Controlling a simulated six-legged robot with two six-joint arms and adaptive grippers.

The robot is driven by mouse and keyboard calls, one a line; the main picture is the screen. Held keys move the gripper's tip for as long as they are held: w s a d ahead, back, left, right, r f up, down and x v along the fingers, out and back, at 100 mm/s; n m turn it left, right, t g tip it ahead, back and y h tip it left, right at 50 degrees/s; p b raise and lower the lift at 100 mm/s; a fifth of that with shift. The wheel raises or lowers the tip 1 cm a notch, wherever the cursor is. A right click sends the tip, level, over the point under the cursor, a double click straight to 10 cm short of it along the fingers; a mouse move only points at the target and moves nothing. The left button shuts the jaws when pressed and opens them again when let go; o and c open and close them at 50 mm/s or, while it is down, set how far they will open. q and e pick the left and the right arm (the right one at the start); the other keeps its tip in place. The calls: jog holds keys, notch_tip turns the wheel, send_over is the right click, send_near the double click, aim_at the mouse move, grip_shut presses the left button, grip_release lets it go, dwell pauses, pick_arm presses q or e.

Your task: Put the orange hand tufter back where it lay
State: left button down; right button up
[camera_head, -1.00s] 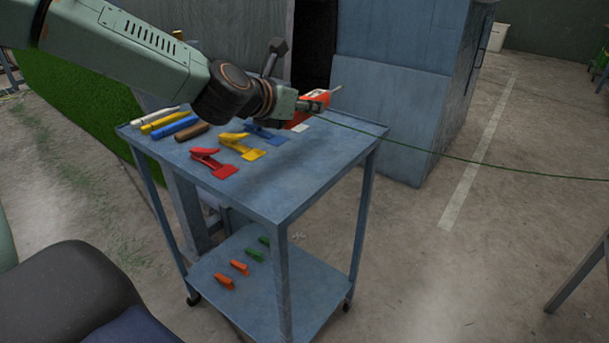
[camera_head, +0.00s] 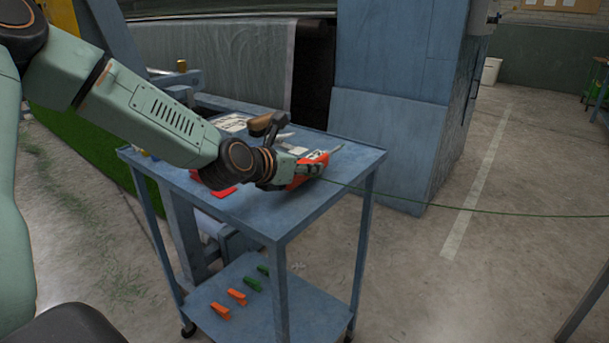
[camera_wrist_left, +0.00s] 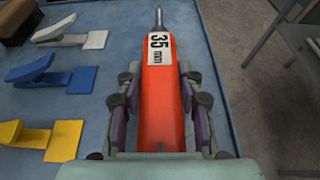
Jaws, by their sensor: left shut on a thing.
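The orange hand tufter (camera_head: 310,166) is in my left gripper (camera_head: 303,170), over the right part of the blue cart's top (camera_head: 290,212). In the left wrist view the tufter (camera_wrist_left: 162,110) has a "35 mm" label and a metal tip pointing away. The fingers of my left gripper (camera_wrist_left: 163,112) are shut on both its sides. A green yarn runs from near it to the right in the head view. I cannot tell whether the tufter touches the cart top. My right gripper is not in view.
Left of the tufter lie a white clip (camera_wrist_left: 72,34), a blue clip (camera_wrist_left: 52,75) and a yellow clip (camera_wrist_left: 45,138). A brush (camera_wrist_left: 17,22) is beyond them. Several small orange and green clips lie on the lower shelf (camera_head: 300,310). The cart top's front right is bare.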

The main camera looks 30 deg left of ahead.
pick_arm(q)
jog(key=shift+f, duration=0.65)
jog(key=shift+w+a, duration=0.1)
jog(key=shift+b, duration=0.3)
jog(key=c, duration=0.8)
grip_release()
jog(key=shift+f, duration=0.15)
jog(key=shift+c, duration=0.2)
